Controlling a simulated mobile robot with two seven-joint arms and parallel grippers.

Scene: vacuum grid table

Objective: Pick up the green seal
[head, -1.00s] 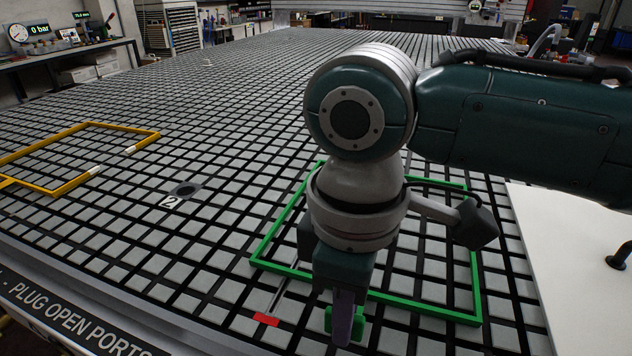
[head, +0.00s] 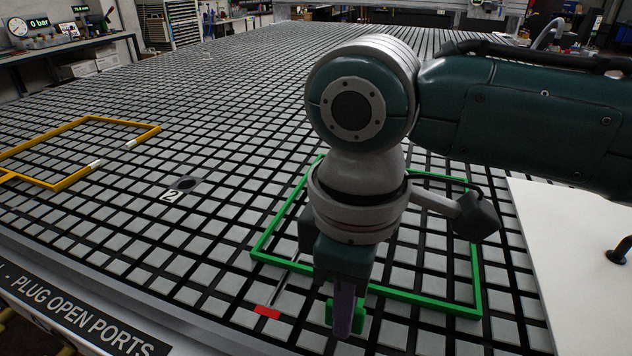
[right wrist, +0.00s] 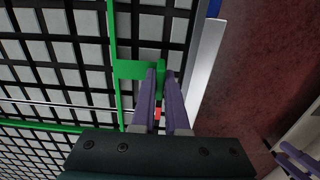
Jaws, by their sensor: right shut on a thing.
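The green seal (head: 478,265) is a thin green rectangular loop on the grid table, partly hidden behind my right arm. It has a green tab (head: 331,311) at its near side. The tab also shows in the right wrist view (right wrist: 130,70), joined to a long green strip of the loop. My right gripper (head: 344,325) points down at the near edge of the loop with its purple fingers shut on the tab. In the right wrist view the fingers (right wrist: 160,95) lie either side of the tab's end. I cannot tell whether the loop is raised. My left gripper is out of view.
A yellow seal loop (head: 105,125) lies on the grid table (head: 230,100) at left. A dark round port (head: 187,185) labelled 2 sits between. A red marker (head: 267,312) is left of my gripper. A white surface (head: 570,260) is at right.

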